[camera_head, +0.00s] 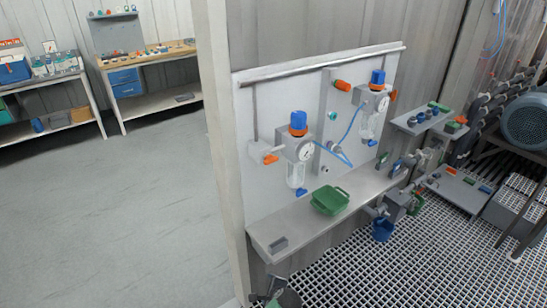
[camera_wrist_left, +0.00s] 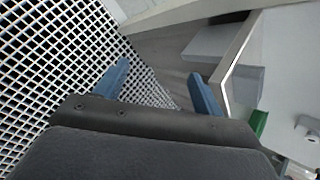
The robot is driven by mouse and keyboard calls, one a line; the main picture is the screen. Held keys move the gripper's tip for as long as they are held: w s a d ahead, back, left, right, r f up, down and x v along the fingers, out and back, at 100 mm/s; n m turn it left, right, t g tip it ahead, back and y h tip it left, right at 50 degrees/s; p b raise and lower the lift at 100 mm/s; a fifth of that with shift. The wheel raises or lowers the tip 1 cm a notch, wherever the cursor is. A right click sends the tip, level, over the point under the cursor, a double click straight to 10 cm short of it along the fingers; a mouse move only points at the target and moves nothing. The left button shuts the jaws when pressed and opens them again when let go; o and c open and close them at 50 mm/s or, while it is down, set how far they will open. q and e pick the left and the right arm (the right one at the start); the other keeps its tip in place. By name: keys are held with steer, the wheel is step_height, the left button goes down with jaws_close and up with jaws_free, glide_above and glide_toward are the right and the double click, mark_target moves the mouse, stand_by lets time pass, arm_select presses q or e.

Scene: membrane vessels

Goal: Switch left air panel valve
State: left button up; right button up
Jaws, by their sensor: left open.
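The white air panel (camera_head: 262,100) carries two regulator units with blue knobs and round gauges. The left air panel valve (camera_head: 270,159) has an orange handle beside the left regulator (camera_head: 299,150). A second orange-handled valve (camera_head: 342,86) sits at the upper right unit. My right gripper is not in view.
Pipes with valves (camera_head: 398,200) crowd the right. White grating (camera_head: 420,265) covers the floor. Open grey floor (camera_head: 130,215) lies left of the wall edge.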

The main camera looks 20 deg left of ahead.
arm_select(q)
steer(key=w+r+m+t+y+p, duration=0.15)
steer(key=w+r, duration=0.35)
steer(key=r, duration=0.5)
steer(key=w+r+m+t+y+p, duration=0.1)
steer(key=w+r+m+y, duration=0.15)
steer(key=w+r, duration=0.45)
steer(key=m+t+y+p, duration=0.2)
steer(key=m+y+p, duration=0.1)
steer(key=m+y, duration=0.15)
glide_toward(273, 161)
steer(key=x, duration=0.2)
steer(key=p+x, duration=0.2)
steer(key=x, duration=0.1)
steer(key=shift+r, duration=0.2)
steer(key=p+x, duration=0.1)
steer(key=x, duration=0.2)
steer(key=shift+a+f+p, duration=0.1)
steer(key=shift+a+p, duration=0.1)
steer(key=shift+p, duration=0.15)
steer(key=shift+w+a+f, duration=0.15)
steer(key=shift+w+a, duration=0.2)
steer(key=shift+a, duration=0.05)
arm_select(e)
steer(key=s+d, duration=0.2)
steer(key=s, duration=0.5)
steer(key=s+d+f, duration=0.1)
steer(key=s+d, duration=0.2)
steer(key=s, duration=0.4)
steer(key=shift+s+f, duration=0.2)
